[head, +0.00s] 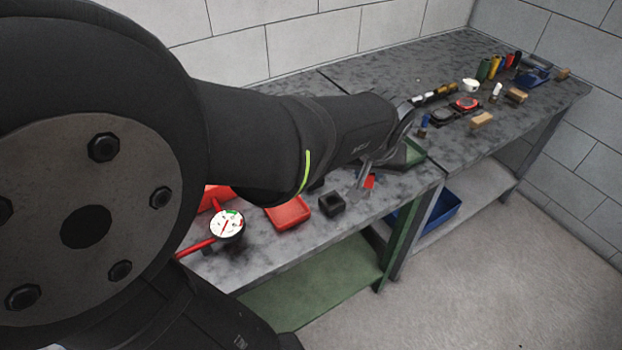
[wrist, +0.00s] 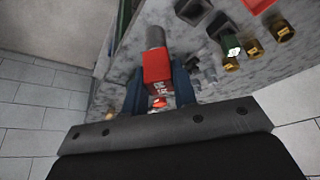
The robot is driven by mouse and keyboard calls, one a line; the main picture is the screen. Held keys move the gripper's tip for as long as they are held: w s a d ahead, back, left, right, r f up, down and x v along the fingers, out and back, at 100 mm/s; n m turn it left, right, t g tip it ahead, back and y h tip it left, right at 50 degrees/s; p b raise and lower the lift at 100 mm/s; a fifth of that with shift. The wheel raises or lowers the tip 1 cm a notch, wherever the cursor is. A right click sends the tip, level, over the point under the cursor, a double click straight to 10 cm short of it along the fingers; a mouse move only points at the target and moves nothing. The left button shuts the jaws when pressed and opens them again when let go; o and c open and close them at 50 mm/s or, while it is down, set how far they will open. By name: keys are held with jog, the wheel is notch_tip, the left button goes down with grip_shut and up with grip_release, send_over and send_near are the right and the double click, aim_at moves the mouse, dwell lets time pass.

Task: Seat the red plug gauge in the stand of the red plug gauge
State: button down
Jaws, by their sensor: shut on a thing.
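The red plug gauge (wrist: 157,72) is a red block with a grey cylinder extending from its far end in the wrist view. My gripper (wrist: 158,88) is shut on it, with a dark finger on each side of the red block. In the head view a small red part of the gauge (head: 369,181) shows under my gripper (head: 365,176), above the bench near its front edge. A black square block with a dark opening (head: 332,203), apparently the stand, sits on the bench to the left of the gauge. The gauge is apart from it.
A red tray (head: 287,212) and a round dial gauge (head: 228,224) lie left of the black block. Bottles and wooden blocks (head: 482,121) occupy the far bench. My arm hides part of the bench.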

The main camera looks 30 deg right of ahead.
jog(key=shift+m, duration=0.3)
jog(key=shift+w+a+f, duration=0.4)
jog(key=shift+w+f, duration=1)
jog(key=shift+f, duration=0.45)
jog(key=shift+w+a+f, duration=0.35)
jog(key=shift+w+f, duration=1.05)
jog(key=shift+f, duration=0.45)
jog(key=shift+w+a+f, duration=0.4)
jog(key=shift+w+f, duration=1)
jog(key=shift+f, duration=0.45)
jog(key=shift+f, duration=0.2)
jog(key=c, duration=1.2)
grip_release()
jog(key=shift+o, duration=0.2)
jog(key=shift+r, duration=0.1)
